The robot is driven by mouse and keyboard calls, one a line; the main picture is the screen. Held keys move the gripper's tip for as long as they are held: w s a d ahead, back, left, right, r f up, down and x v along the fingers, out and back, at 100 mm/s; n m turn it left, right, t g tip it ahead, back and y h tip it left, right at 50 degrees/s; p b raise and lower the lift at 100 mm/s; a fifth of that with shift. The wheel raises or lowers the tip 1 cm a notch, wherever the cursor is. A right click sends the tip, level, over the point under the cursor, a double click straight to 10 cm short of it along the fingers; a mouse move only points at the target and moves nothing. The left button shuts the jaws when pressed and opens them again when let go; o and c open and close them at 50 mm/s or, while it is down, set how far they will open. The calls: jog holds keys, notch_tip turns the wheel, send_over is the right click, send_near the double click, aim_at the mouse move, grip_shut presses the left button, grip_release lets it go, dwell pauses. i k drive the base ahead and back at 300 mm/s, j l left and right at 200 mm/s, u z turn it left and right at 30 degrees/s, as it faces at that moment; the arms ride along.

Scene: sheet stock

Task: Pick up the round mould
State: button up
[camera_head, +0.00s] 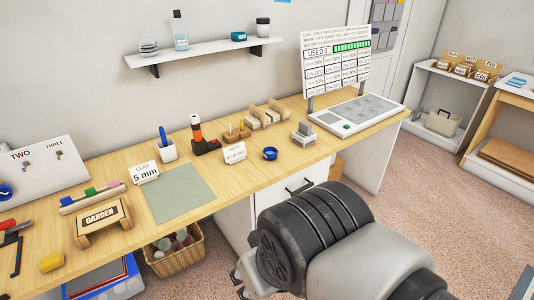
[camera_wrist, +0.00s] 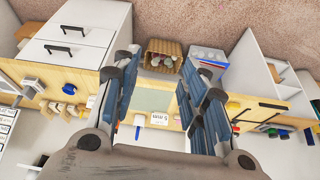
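A small round blue ring-shaped piece (camera_head: 270,153), which looks like the round mould, sits on the wooden table near its front edge, just right of a small white card (camera_head: 235,153). It also shows in the wrist view (camera_wrist: 68,84) at the left, outside my fingers. My gripper (camera_wrist: 162,68) is open and empty, its two fingers wide apart above the table's front side. In the head view only part of it shows at the bottom, low and in front of the table, well apart from the blue piece.
A green-grey mat (camera_head: 180,193) lies left of the card. A grey stamp-like block (camera_head: 304,133), a wooden rack (camera_head: 265,116) and an orange-black tool (camera_head: 203,136) stand near the blue piece. A wicker basket (camera_head: 175,257) stands below the table. A drawer unit (camera_head: 297,190) is under it.

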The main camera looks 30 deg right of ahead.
aim_at(269, 154)
jog(key=i+l+u, duration=0.1)
jog(key=i+l, duration=1.5)
jog(key=l, duration=0.1)
